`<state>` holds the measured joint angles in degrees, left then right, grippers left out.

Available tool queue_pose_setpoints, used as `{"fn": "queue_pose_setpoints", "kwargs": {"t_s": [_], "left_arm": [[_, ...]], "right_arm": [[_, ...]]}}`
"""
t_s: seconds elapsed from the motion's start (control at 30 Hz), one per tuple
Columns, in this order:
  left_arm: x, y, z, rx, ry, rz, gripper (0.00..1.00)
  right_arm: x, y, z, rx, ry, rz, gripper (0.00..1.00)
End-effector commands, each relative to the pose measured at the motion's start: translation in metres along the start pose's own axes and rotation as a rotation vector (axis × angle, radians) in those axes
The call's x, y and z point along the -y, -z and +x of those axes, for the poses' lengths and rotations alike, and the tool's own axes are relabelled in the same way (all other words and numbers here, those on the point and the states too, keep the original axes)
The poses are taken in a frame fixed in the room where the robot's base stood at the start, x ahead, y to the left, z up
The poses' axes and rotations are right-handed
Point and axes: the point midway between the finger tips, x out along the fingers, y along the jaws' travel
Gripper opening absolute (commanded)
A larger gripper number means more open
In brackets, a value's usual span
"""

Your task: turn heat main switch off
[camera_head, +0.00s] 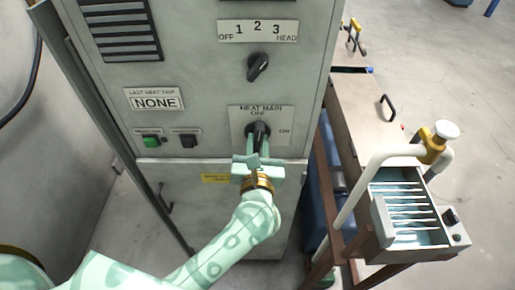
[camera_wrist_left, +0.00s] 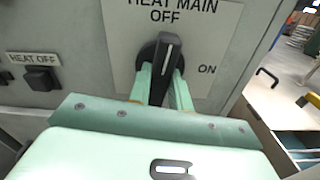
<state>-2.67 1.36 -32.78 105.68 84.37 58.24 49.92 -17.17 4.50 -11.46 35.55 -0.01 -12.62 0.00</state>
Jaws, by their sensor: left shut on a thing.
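The heat main switch (camera_head: 258,130) is a black rotary knob on a white label plate on the grey cabinet front. It also shows in the left wrist view (camera_wrist_left: 167,58), with OFF printed above it and ON to its right. The white line on the knob stands nearly upright, toward OFF. My left gripper (camera_head: 258,150) reaches the knob from below; its two pale green fingers (camera_wrist_left: 161,84) are shut on it, one on each side. The lower part of the knob is partly hidden between the fingers. My right gripper is in neither view.
Above is another black knob (camera_head: 257,67) marked OFF, 1, 2, 3. A green button (camera_head: 152,142) and a black HEAT OFF button (camera_wrist_left: 41,79) sit to the left. A brown cart (camera_head: 368,115) and a slotted metal tray (camera_head: 376,232) stand to the right.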

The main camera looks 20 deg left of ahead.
Motion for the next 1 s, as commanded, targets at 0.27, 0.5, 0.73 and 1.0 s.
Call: {"fn": "queue_pose_setpoints", "kwargs": {"t_s": [0.27, 0.5, 0.73, 1.0], "left_arm": [[0.0, 0.001, 0.0, 0.0, 0.0, -0.122, 0.0], [0.0, 0.0, 0.0, 0.001, 0.0, -0.161, 0.0], [0.0, -0.001, 0.0, 0.0, 0.0, -0.166, 0.0], [0.0, -0.001, 0.0, 0.0, 0.0, -0.165, 0.42]], "right_arm": [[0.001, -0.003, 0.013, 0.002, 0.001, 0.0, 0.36], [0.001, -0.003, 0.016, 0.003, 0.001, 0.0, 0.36], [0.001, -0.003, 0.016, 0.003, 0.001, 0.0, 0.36], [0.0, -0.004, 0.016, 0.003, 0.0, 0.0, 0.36]]}}
